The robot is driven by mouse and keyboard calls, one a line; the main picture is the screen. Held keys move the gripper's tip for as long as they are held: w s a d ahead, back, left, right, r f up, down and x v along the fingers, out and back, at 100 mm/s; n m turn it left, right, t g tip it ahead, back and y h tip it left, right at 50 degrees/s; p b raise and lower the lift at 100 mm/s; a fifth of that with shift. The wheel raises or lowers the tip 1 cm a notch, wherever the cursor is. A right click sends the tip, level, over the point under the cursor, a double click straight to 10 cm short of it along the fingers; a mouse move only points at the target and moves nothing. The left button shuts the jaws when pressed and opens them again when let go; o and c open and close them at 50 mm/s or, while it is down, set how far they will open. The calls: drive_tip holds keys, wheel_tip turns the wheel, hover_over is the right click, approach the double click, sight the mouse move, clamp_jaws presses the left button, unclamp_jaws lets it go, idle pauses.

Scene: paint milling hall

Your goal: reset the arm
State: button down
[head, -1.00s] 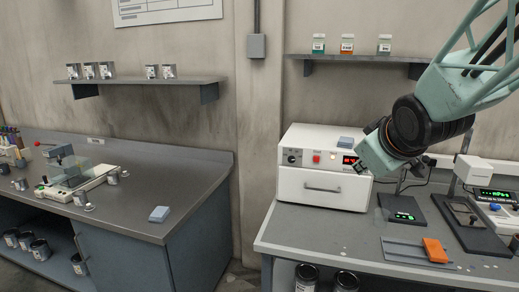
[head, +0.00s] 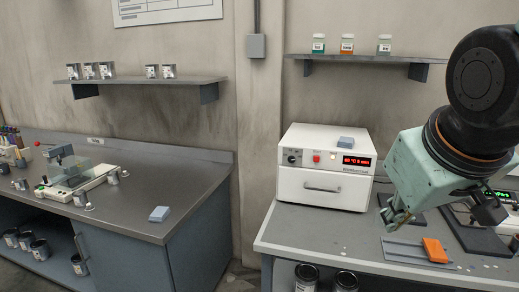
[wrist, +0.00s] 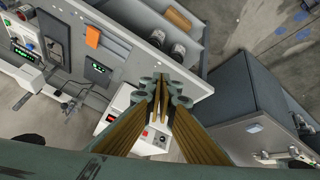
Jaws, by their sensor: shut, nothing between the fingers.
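My gripper (head: 398,222) is at the right of the head view, above the right bench, and points down. In the wrist view its fingers (wrist: 160,98) are together with nothing between them. My wrist and forearm hide part of the instruments on the right bench in the head view.
A white oven (head: 325,165) with a blue block (head: 345,142) on top stands on the right bench (head: 290,235). An orange block (head: 434,250) lies on a grey plate near my gripper. A shelf (head: 365,57) with small jars hangs above. The left bench (head: 150,190) holds another blue block (head: 159,214).

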drive_tip(key=s+a+f+m+g, duration=0.1)
drive_tip(key=s+a, duration=0.1)
drive_tip(key=s, duration=0.6)
drive_tip(key=s+a+f+m+g+y, duration=0.1)
drive_tip(key=s+a, duration=0.1)
drive_tip(key=s, duration=0.7)
drive_tip(key=shift+s+a, duration=0.25)
drive_tip(key=c, duration=3.3)
unclamp_jaws()
drive_tip(key=shift+c, duration=0.2)
